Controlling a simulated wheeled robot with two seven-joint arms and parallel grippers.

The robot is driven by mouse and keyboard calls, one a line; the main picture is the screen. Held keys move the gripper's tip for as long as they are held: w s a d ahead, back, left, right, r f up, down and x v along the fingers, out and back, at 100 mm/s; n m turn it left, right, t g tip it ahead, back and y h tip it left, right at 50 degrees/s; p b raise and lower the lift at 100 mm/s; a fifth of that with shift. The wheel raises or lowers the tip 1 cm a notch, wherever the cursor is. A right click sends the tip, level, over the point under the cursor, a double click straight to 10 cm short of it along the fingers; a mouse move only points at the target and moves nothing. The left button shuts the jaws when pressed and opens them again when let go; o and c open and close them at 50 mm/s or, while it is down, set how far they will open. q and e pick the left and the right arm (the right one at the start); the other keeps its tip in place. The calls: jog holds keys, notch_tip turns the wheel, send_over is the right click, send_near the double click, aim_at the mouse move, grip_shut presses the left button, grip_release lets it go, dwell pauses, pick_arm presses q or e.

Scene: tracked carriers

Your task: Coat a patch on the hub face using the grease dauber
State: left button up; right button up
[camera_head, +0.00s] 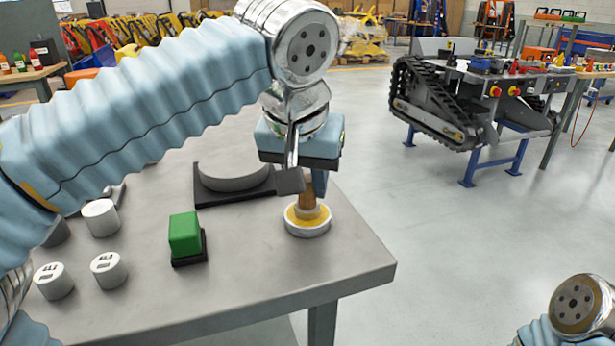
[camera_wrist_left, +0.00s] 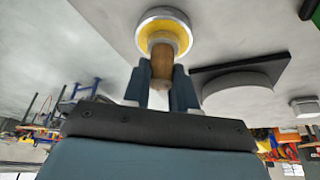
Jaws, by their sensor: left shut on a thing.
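The grease dauber (camera_head: 307,200) has a brown wooden handle and stands roughly upright, its wider tan lower end in a round pale tin (camera_head: 308,232) with yellow grease near the table's right edge. My left gripper (camera_head: 305,184) is above the tin, shut on the dauber's handle. In the left wrist view, the fingers (camera_wrist_left: 162,82) flank the handle (camera_wrist_left: 162,66), and the yellow grease rings the dauber's end inside the tin (camera_wrist_left: 145,18). A pale grey round piece, apparently the hub (camera_head: 236,180), rests on a black plate (camera_head: 232,200) left of the tin; my arm partly hides it.
A green block (camera_head: 185,232) on a black base stands on the grey table (camera_head: 262,270), left of the tin. Several pale cylinders, one of them here (camera_head: 100,217), stand farther left. The table's front right is clear. A tracked carrier (camera_head: 440,100) stands on blue trestles beyond.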

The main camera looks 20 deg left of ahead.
aim_at(308, 177)
pick_arm(q)
notch_tip(308, 177, up, 3)
jog(key=p, duration=0.3)
jog(key=shift+r+p, duration=0.3)
jog(key=shift+r, duration=1.7)
